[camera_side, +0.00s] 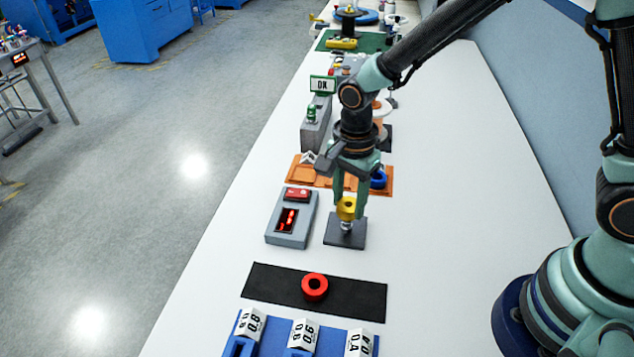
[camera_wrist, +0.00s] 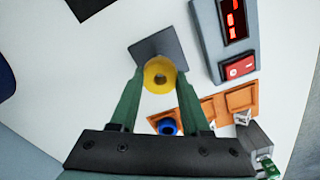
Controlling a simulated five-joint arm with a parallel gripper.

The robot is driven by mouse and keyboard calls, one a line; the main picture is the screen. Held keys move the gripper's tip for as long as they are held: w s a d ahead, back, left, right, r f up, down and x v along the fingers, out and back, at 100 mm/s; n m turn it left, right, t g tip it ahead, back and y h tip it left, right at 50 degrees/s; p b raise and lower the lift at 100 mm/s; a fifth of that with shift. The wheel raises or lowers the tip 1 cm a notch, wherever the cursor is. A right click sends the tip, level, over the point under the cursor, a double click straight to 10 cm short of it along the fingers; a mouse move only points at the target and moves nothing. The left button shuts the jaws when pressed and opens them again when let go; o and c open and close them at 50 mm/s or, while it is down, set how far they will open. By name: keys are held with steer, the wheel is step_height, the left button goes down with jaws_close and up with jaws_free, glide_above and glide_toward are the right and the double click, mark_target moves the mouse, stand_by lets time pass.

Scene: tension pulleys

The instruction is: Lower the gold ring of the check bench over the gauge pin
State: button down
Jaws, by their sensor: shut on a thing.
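My gripper (camera_side: 348,208) is shut on the gold ring (camera_side: 346,203), with a finger on either side of it. In the side view the ring is just above a silver gauge pin (camera_side: 346,226), which stands on a dark square plate (camera_side: 357,240). The pin's lower part shows under the ring; whether its tip is inside the hole I cannot tell. In the wrist view the ring (camera_wrist: 157,64) sits between my fingers (camera_wrist: 160,75), its hole facing the camera, over the edge of the dark plate (camera_wrist: 160,43).
A grey readout box (camera_side: 284,237) with red digits and a red button stands left of the plate. An orange tray (camera_side: 300,174) with a blue ring (camera_side: 379,180) lies behind. A red ring (camera_side: 315,286) lies on a black mat (camera_side: 265,282) in front. White table is free at right.

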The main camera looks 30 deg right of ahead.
steer(key=shift+f, duration=1.15)
stand_by(0.4)
jaws_free()
stand_by(0.3)
steer(key=shift+r, duration=4)
